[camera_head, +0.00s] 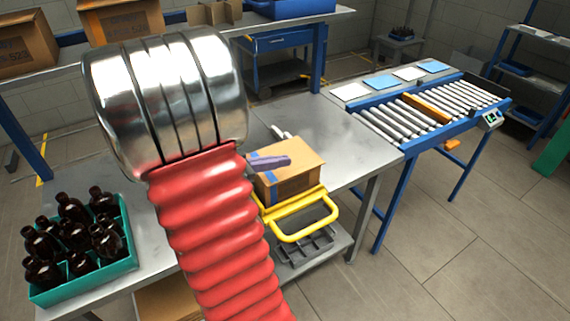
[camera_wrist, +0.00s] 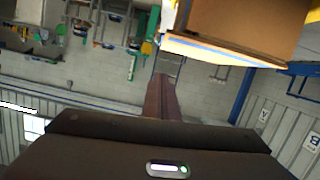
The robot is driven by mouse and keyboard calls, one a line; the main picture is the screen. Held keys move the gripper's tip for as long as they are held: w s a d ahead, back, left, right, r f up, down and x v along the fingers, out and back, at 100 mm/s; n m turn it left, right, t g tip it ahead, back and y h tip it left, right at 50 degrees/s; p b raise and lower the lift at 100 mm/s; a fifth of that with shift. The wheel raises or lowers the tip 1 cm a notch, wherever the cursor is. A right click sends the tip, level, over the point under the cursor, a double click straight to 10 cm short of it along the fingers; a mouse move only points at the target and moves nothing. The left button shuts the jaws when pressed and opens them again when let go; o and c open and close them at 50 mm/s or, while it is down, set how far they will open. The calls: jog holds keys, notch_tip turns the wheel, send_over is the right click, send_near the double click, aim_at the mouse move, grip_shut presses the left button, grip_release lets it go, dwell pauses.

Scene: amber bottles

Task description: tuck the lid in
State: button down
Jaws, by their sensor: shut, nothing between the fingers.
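A cardboard box (camera_head: 292,184) stands on the metal table, beside my arm, with a blue strip on its side. Its top looks roughly flat in the head view; I cannot tell whether the lid's front edge is inside the box. My gripper (camera_head: 278,162) shows as a purple finger shape over the left part of the box top; my red arm hides the rest. In the wrist view the fingers of my gripper (camera_wrist: 160,82) are shut and empty. Cardboard (camera_wrist: 240,28) with a brightly lit edge is at upper right there, close to the fingertips; contact is unclear.
A yellow handle frame (camera_head: 303,217) is at the box's near side. A teal crate (camera_head: 85,283) of amber bottles (camera_head: 75,235) stands at left. A roller conveyor (camera_head: 425,112) is at right. Bare table (camera_head: 345,145) lies right of the box. More cartons (camera_head: 25,45) are on the rear shelf.

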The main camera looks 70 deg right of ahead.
jog(key=v, duration=0.7)
jog(key=shift+a, duration=0.15)
jog(key=shift+w+r, duration=0.1)
dwell(0.5)
jog(key=w+a+f+n+t+y, duration=0.3)
jog(key=a+f+n+t+y, duration=0.35)
jog(key=a+n, duration=0.85)
jog(key=w+a+r+n+t+y, duration=0.2)
jog(key=w+a+r+n+t, duration=0.1)
jog(key=a, duration=0.8)
jog(key=w+a+r+n+t+y, duration=0.2)
jog(key=w+a+r+n+t, duration=0.2)
jog(key=a, duration=0.7)
notch_tip(320, 180, up, 3)
jog(key=n+t, duration=0.2)
jog(key=n, duration=0.1)
jog(key=shift+a+n+y, duration=0.2)
jog(key=shift+n+y, duration=0.1)
jog(key=shift+y, duration=0.05)
